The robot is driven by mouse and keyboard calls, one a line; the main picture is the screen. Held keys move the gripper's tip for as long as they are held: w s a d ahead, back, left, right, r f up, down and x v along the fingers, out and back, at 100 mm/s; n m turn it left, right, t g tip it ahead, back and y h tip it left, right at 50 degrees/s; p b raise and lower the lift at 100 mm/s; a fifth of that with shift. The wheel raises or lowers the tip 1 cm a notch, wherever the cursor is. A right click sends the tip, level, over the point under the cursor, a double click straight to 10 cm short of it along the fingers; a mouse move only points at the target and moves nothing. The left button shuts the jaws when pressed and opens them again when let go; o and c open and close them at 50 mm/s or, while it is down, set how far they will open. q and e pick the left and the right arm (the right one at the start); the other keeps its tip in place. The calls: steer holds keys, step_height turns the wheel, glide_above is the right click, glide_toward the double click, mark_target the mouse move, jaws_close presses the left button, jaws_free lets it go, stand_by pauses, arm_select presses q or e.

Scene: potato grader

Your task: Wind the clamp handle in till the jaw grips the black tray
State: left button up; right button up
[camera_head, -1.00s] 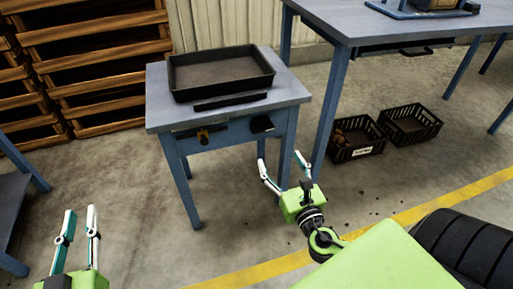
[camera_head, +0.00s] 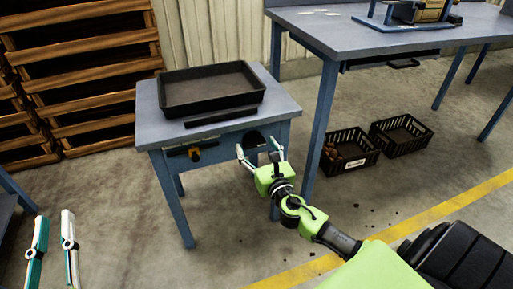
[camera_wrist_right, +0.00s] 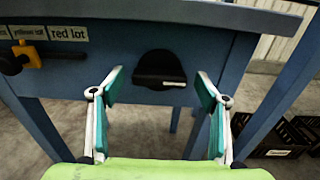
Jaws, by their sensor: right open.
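The black tray (camera_head: 212,105) lies flat on a small blue-grey table. A black jaw bar (camera_head: 224,117) lies along the tray's front side, with a narrow strip of tabletop seeming to show between them. A dark rounded fitting on the table's front, seemingly the clamp handle (camera_wrist_right: 160,66), has a bar across it with a small white mark. My right gripper (camera_head: 259,148) is open and empty just in front of it; in the right wrist view the fitting shows between and beyond the fingertips. My left gripper (camera_head: 53,216) is open and empty at lower left, away from the table.
A yellow slider (camera_wrist_right: 27,53) sits on the table front beside labels such as "red lot" (camera_wrist_right: 67,56). A larger table (camera_head: 345,35) stands at right, with black crates (camera_head: 350,163) below. Wooden racks (camera_head: 80,85) stand at left.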

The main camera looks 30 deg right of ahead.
steer(key=shift+w, duration=0.2)
steer(key=c, duration=1.1)
